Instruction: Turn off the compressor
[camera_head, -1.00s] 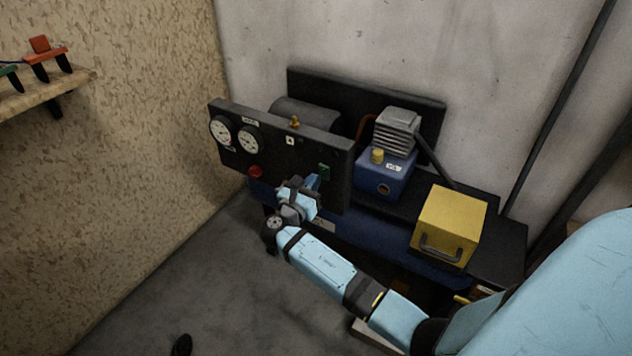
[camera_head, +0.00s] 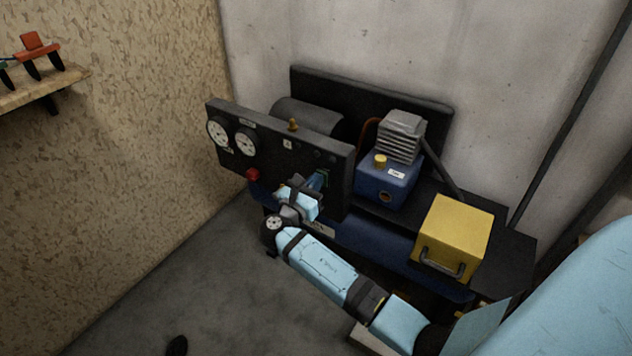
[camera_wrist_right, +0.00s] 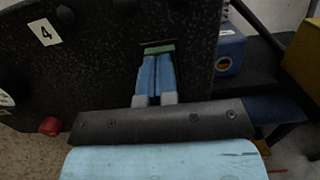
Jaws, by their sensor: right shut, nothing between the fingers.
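The compressor (camera_head: 375,232) stands against the back wall, with a blue tank, a grey finned pump head (camera_head: 399,137) and a black front panel (camera_head: 275,155). The panel carries two white gauges, a red button (camera_head: 253,174) and a green switch (camera_head: 324,176). My right gripper (camera_head: 318,181) is shut and empty, its fingertips at the green switch. In the right wrist view, the closed blue fingers (camera_wrist_right: 155,78) reach the green switch (camera_wrist_right: 158,49) and seem to touch it, covering its lower part. The red button (camera_wrist_right: 50,126) is to their left. My left gripper is not in view.
A yellow box (camera_head: 455,230) with a handle sits at the compressor's right end. A wooden shelf (camera_head: 40,92) with red clamp-like items is on the left wall. Dark pipes (camera_head: 565,125) stand at right. The floor (camera_head: 215,275) in front is mostly clear.

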